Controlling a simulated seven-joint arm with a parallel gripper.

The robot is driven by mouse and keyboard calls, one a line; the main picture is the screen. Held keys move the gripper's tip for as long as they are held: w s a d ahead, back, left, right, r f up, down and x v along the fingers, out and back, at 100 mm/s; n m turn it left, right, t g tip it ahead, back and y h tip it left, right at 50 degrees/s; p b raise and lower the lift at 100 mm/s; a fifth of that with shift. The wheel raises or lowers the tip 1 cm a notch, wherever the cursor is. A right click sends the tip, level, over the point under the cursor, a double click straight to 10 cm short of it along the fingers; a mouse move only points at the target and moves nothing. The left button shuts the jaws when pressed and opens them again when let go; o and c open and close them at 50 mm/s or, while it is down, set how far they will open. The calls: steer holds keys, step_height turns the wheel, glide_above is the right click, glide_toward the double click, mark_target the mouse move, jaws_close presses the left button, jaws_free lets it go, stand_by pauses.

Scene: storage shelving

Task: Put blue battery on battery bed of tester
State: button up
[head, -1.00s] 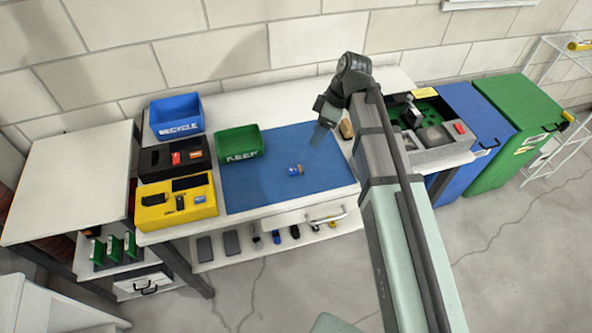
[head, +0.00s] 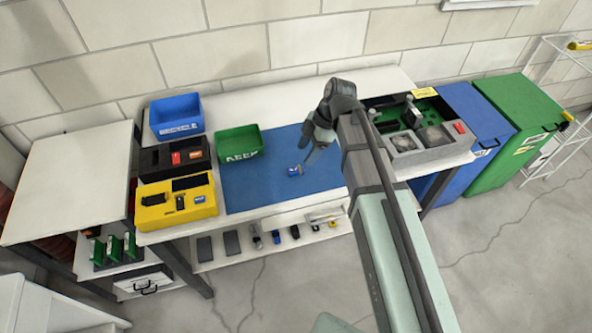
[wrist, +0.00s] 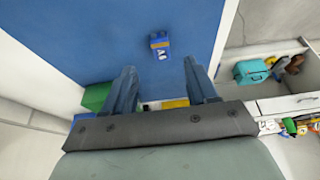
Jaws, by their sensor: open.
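The blue battery (head: 295,170), with a yellow end and white marking, lies on the blue mat (head: 255,190). In the wrist view the battery (wrist: 159,44) lies ahead of the fingertips, roughly in line with the gap between them. My gripper (head: 307,157) is open and empty, above the mat just to the right of the battery and apart from it. In the wrist view its fingers (wrist: 163,80) are spread. A yellow unit (head: 150,214) with dark panels and small items stands left of the mat. A grey unit (head: 420,154) with a red button stands at the right. Neither is clearly identifiable as the tester.
A green KEEP bin (head: 239,157), a blue RECYCLE bin (head: 177,129) and a black tray (head: 160,173) with red and orange items stand left. Blue (head: 488,147) and green (head: 516,151) cabinets stand right. The mat around the battery is clear.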

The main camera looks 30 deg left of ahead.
mark_target(297, 169)
steer(key=shift+x, duration=3.35)
steer(key=shift+s, duration=0.1)
jaws_close()
steer(key=shift+r, duration=0.1)
step_height(297, 169, up, 10)
